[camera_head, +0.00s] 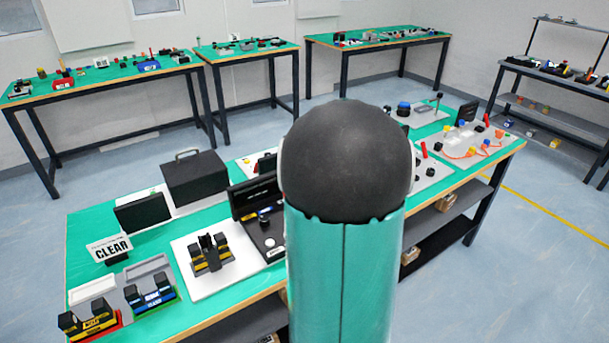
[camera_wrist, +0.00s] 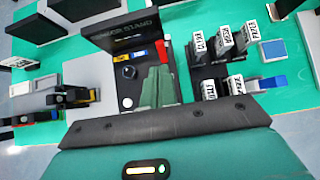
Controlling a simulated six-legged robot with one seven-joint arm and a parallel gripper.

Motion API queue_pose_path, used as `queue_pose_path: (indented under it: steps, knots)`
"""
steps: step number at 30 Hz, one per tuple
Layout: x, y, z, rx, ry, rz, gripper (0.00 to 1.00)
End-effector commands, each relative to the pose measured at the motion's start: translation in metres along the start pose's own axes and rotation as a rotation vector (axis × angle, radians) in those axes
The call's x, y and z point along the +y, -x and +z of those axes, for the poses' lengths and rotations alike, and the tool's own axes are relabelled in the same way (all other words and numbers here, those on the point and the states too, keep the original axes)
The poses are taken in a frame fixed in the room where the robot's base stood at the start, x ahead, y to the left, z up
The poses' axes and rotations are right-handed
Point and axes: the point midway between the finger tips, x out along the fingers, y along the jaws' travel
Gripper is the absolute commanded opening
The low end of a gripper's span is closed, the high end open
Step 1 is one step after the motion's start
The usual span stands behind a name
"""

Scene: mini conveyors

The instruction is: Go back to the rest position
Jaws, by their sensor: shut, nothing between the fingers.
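My gripper (camera_wrist: 158,87) shows in the wrist view as two green-grey fingers, closed together with nothing between them. It is over the black sensor stand board (camera_wrist: 128,88), in front of its upright panel (camera_wrist: 122,38). I cannot tell how high it is above the board. In the head view my gripper is hidden, and my teal and black arm covers the middle of the near table. The sensor stand panel also shows in the head view (camera_head: 255,194), just left of my arm.
Labelled black blocks (camera_wrist: 224,42) stand right of my gripper. More tables line the back, with open floor between.

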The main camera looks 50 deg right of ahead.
Motion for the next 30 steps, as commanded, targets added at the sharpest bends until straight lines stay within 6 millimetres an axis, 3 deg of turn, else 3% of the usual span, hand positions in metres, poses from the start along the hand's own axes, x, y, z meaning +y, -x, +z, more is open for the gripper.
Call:
queue_pose_path:
  steps: [10,14,17,22,27,30]
  knots:
    - [0.002,0.001,0.0,0.0,0.005,0.001,0.0]
    - [0.026,0.006,0.007,-0.001,0.116,0.034,0.0]
    - [0.072,0.02,0.016,-0.003,0.344,0.095,0.0]
    - [0.181,0.06,0.016,-0.032,0.951,0.239,0.0]
    - [0.269,0.11,-0.01,-0.095,1.592,0.357,0.0]
    - [0.307,0.139,-0.034,-0.144,1.968,0.409,0.0]
